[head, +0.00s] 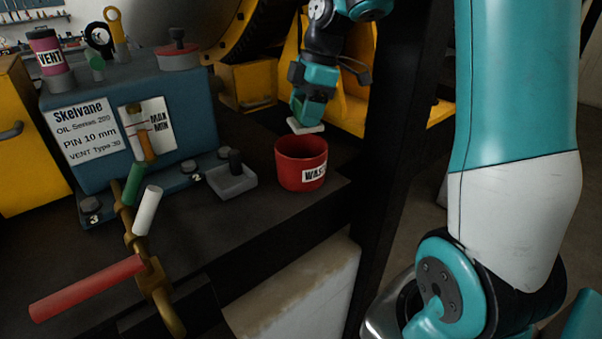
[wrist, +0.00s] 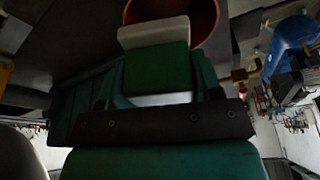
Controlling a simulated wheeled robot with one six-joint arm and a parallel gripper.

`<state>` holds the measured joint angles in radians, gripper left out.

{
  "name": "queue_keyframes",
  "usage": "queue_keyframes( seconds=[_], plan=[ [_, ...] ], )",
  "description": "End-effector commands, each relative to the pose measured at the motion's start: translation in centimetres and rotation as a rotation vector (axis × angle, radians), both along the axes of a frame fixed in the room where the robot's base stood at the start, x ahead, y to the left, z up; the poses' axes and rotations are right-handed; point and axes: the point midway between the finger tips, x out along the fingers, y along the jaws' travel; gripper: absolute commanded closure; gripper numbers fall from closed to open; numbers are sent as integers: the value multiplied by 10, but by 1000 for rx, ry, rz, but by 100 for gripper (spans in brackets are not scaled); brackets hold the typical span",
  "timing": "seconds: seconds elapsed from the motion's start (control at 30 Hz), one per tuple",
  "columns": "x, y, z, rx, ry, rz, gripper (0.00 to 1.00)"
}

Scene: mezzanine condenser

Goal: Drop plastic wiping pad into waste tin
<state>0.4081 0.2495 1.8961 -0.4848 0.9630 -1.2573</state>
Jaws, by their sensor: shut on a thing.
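The waste tin (head: 289,176) is a red, open-topped tin with a white label, standing near the right end of the dark bench. My gripper (head: 306,119) is above the tin, pointing down, shut on a flat white wiping pad (head: 305,127). The pad is a little above the tin's rim in the head view, apart from it. In the wrist view the white pad (wrist: 153,32) shows beyond the green fingers, in front of the red tin's opening (wrist: 207,14). The tin's bottom is hidden.
A small grey tray (head: 233,184) with a dark peg stands left of the tin. The blue Skelvane unit (head: 185,120) stands further left. Brass pipework with a red handle (head: 88,288) is in front. A dark post (head: 392,150) rises right of the tin.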

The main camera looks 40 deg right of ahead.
Motion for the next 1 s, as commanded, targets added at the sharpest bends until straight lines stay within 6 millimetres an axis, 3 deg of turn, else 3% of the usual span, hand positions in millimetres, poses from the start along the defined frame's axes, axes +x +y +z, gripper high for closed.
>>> queue_keyframes(
  seconds=[0.13, 0.17, 0.27, 0.67, 0.77, 1.0],
  plan=[
    [0, 1, 1, 0, -1, 2, 93],
    [0, 1, 1, 0, -1, 2, 36],
    [0, 1, 1, 0, -1, 3, 13],
    [1, 2, 8, 0, -2, 5, 11],
    [1, 1, 23, -1, -5, 4, 11],
    [1, 0, 87, -3, -5, 3, 11]
  ],
)
